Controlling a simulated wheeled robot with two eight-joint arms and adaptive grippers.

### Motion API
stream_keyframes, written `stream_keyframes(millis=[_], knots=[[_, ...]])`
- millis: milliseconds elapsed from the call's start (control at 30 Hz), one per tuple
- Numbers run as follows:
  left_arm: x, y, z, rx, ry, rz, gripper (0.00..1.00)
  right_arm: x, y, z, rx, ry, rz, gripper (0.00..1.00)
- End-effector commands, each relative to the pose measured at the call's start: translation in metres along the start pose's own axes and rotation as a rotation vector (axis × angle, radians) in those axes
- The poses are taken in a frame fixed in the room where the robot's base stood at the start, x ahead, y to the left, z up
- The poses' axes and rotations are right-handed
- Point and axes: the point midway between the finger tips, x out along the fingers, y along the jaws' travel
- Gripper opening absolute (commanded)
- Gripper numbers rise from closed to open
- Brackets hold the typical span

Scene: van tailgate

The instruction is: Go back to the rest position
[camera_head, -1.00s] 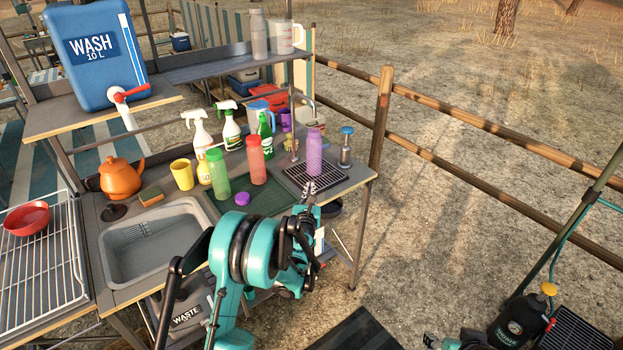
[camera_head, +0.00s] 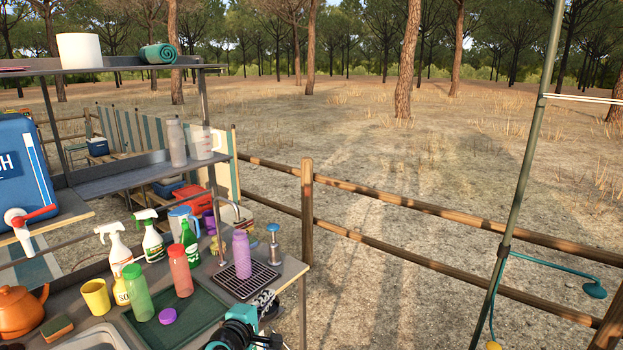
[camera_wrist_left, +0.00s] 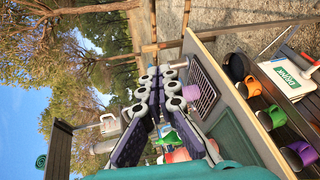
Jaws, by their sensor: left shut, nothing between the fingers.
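My left gripper (camera_head: 264,299) shows at the bottom of the head view, just in front of the counter's right end and the black drain grid (camera_head: 247,281). It is shut and empty. In the left wrist view its two dark fingers (camera_wrist_left: 161,82) point away from the camera. A purple bottle (camera_head: 242,254) stands upright on the grid beyond the gripper, apart from it. My right gripper is not in view.
On the counter are a green bottle (camera_head: 139,292), a red bottle (camera_head: 180,271), spray bottles (camera_head: 152,242), a yellow cup (camera_head: 96,297) and an orange kettle (camera_head: 20,312). A wooden fence (camera_head: 400,233) runs behind. A pole (camera_head: 513,190) with a shower arm stands at right.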

Motion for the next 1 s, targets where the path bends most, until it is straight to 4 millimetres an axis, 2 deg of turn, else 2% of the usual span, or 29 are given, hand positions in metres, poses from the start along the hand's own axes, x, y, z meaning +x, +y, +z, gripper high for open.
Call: stream_keyframes(millis=[33, 200, 400, 500, 600, 700, 1000], knots=[[-0.022, -0.007, 0.009, 0.136, -0.018, -0.056, 0.00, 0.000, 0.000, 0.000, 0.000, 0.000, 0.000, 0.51], [-0.094, -0.048, 0.025, 0.614, -0.094, -0.267, 0.00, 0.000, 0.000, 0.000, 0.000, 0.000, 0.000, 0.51], [-0.183, -0.110, 0.016, 1.103, -0.211, -0.527, 0.00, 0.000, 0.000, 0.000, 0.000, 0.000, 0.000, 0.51], [-0.218, -0.134, 0.007, 1.271, -0.266, -0.632, 0.00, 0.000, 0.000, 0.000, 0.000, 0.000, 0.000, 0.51], [-0.240, -0.150, -0.001, 1.376, -0.306, -0.702, 0.00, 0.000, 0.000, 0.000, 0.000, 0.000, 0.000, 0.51], [-0.251, -0.157, -0.005, 1.427, -0.326, -0.738, 0.00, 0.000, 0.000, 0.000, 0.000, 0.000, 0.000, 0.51], [-0.253, -0.158, -0.006, 1.438, -0.332, -0.746, 0.00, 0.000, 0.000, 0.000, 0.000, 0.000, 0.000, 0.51]])
